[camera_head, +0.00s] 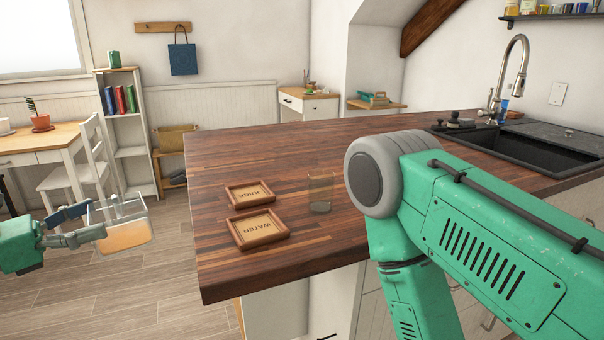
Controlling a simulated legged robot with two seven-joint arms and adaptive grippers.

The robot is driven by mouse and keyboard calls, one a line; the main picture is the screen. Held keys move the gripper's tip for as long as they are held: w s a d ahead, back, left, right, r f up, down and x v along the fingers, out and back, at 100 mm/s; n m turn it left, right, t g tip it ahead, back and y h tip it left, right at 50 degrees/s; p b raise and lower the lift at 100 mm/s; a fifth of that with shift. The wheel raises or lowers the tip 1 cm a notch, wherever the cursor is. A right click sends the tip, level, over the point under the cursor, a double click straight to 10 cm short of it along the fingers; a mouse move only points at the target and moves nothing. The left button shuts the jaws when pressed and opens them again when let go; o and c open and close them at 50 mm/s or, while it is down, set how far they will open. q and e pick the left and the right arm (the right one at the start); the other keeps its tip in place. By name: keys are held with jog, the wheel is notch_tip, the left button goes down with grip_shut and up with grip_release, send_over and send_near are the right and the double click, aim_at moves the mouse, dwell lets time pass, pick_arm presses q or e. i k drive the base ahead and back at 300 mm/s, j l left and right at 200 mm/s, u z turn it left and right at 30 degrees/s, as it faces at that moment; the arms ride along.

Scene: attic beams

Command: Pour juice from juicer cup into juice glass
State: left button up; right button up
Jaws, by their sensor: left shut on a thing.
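The juicer cup (124,237) is a clear, square-sided container with orange juice in its lower part. My left gripper (92,222) is shut on it at its left side and holds it in the air, left of the wooden counter and over the floor. The cup looks about upright, perhaps slightly tilted. A clear glass (320,193) stands upright on the counter, well to the right of the cup; I see no juice in it. My right arm fills the right foreground, but its gripper is out of view.
Two wooden coasters lie on the dark wooden counter (300,150): one marked JUICE (250,194), one marked WATER (258,228). The glass stands right of both, on bare wood. A sink (545,150) with a tall faucet is at the back right. The counter's middle is clear.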

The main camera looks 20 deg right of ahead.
aim_at(320, 181)
jog(key=i+l, duration=0.1)
jog(key=l, duration=0.35)
jog(key=i+l, duration=0.1)
jog(key=l, duration=0.35)
jog(key=i+l, duration=0.1)
jog(key=l, duration=0.35)
